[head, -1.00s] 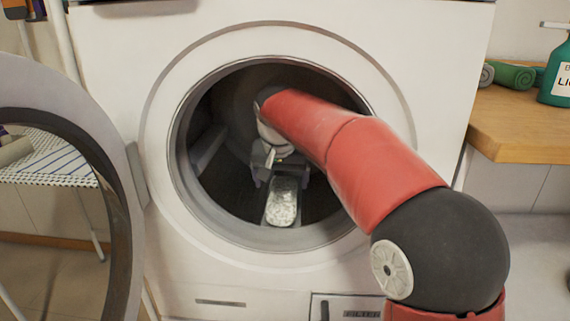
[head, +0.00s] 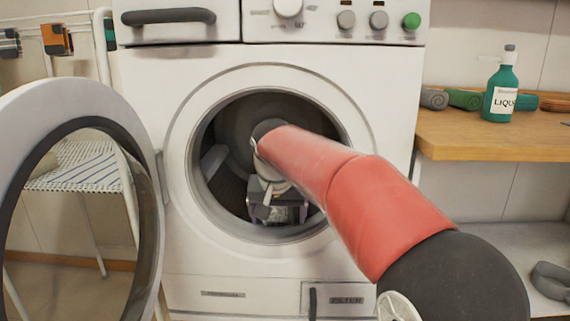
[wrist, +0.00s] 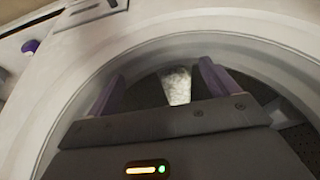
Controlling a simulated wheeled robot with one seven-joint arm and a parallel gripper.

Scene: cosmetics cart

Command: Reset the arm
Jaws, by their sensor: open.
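My gripper (head: 280,214) is inside the open round drum of the white washing machine (head: 400,200), with my red arm reaching in through the door opening. A pale speckled item, perhaps a rolled cloth (wrist: 177,86), lies in the drum. In the wrist view it shows between my two spread, purple-edged fingers (wrist: 160,85), and the jaws are open. I cannot tell whether the fingers touch it. In the head view my gripper and the drum's rim hide much of it.
The machine's round door (head: 148,215) stands open at the left, beside a rack with a striped cover (head: 80,178). At the right a wooden shelf (head: 480,148) holds a green bottle (head: 501,88) and rolled towels (head: 464,99). The drum's rim (head: 205,215) surrounds my arm closely.

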